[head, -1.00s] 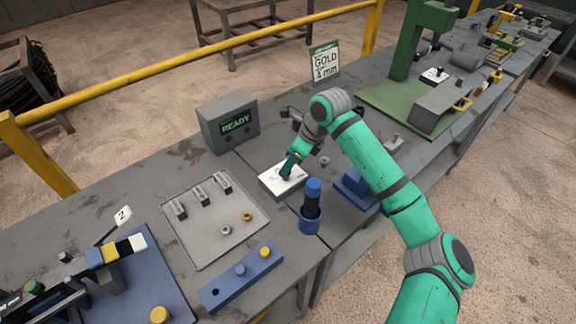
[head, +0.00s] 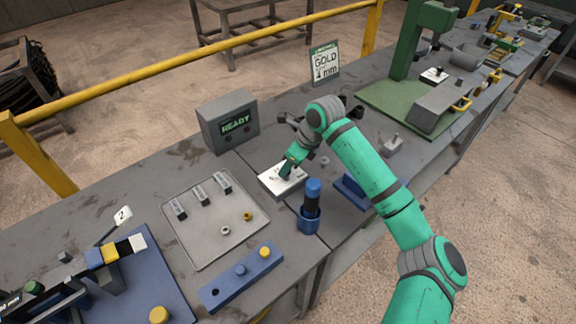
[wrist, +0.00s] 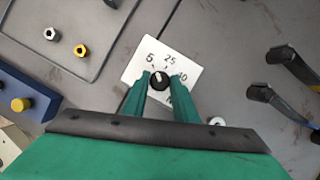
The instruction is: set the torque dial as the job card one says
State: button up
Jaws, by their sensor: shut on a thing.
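The torque dial is a black knob (wrist: 159,81) on a white plate (wrist: 187,56) with printed numbers. In the wrist view I can read 5 and 25; a number at the right is partly covered. The knob bears a pale mark near its top, but its exact setting is too small to tell. My gripper (wrist: 159,85) is shut on the knob, one green finger on each side. In the head view my gripper (head: 287,172) hides the knob above the plate (head: 272,184).
A grey box (head: 229,122) showing READY stands behind left. A grey tray (head: 190,240) with fittings and nuts lies left. A blue holder (head: 309,222) with a blue-capped tool stands in front of the plate. A green press (head: 422,50) is at the right.

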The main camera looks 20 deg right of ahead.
jog(key=shift+m, duration=0.4)
jog(key=m, duration=0.2)
jog(key=m+h, duration=0.1)
jog(key=shift+s+a+m+t+h, duration=0.1)
jog(key=shift+a+m+t+h, duration=0.05)
jog(key=shift+m+t+h, duration=0.2)
jog(key=m+h, duration=0.1)
jog(key=m, duration=0.4)
jog(key=shift+a+t+h, duration=0.15)
jog(key=shift+t+h, duration=0.1)
jog(key=shift+h, duration=0.1)
jog(key=shift+m, duration=0.25)
jog(key=o, duration=1.1)
jog(key=shift+c, duration=0.2)
